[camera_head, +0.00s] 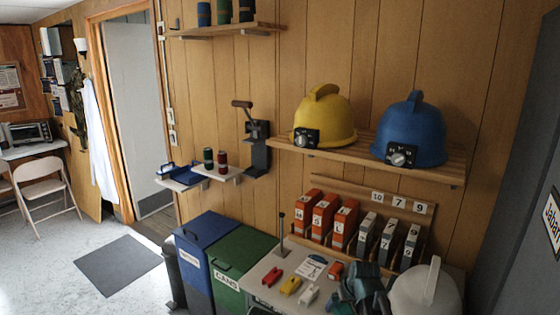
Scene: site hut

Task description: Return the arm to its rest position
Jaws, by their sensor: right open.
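My right gripper (350,292) shows at the bottom of the head view, right of centre, dark grey-green and over the small table's front part. It is open and I see nothing held in it. Its lower part is cut off by the picture edge. A white helmet (426,290) is close to its right. My left arm and gripper are not in view.
The small table (262,272) holds a red, a yellow and a white small item (309,295), a card (312,267) and a rack of orange and grey boxes (324,216). A shelf (445,172) above bears yellow (325,118) and blue (410,130) helmets. Blue (205,262) and green (243,262) bins stand left.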

